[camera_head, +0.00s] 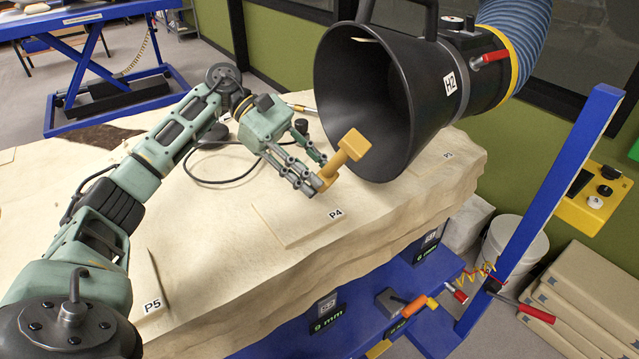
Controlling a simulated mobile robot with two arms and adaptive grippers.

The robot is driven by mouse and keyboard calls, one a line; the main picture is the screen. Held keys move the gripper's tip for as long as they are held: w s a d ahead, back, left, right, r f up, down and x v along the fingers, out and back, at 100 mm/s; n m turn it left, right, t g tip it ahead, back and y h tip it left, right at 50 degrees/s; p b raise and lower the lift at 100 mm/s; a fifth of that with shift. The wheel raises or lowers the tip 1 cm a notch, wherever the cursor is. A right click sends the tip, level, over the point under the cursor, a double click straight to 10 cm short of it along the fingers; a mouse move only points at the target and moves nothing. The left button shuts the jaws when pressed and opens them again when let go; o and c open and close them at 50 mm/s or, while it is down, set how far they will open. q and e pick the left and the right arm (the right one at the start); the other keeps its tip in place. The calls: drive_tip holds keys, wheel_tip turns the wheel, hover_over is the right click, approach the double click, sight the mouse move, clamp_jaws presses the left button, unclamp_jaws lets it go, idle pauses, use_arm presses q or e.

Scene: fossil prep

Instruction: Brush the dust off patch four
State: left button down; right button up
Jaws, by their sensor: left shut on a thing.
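My left gripper (314,184) is shut on a yellow-orange brush (353,146) with a blocky end. The gripper holds it near its lower end, tilted with the block up and to the right. The brush is above the pale rock, just right of and behind patch four (287,224), a thin slab marked P4. I cannot tell whether the brush touches the rock. I cannot make out bristles or dust on the patch. My right gripper is not in view.
A large black extraction hood (375,95) marked H2 stands close behind and right of the brush. Patch five (146,285) lies at the front left. A thin dark cable (215,183) loops behind the gripper. A blue post (555,190) stands at the right.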

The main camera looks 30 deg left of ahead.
use_arm(q)
drive_tip(key=shift+w+r, duration=0.1)
drive_tip(key=shift+s+d+f, duration=0.1)
drive_tip(key=shift+s+f, duration=0.15)
drive_tip(key=shift+f, duration=0.35)
drive_tip(key=shift+f+b, duration=0.35)
drive_tip(key=shift+f, duration=0.05)
wheel_tip(320, 180, down, 2)
drive_tip(key=shift+w+f, duration=0.1)
drive_tip(key=shift+f, duration=0.75)
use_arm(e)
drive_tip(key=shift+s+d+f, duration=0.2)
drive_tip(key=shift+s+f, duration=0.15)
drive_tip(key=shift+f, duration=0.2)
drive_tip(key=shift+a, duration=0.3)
use_arm(q)
drive_tip(key=shift+f+b, duration=0.55)
drive_tip(key=shift+b, duration=0.3)
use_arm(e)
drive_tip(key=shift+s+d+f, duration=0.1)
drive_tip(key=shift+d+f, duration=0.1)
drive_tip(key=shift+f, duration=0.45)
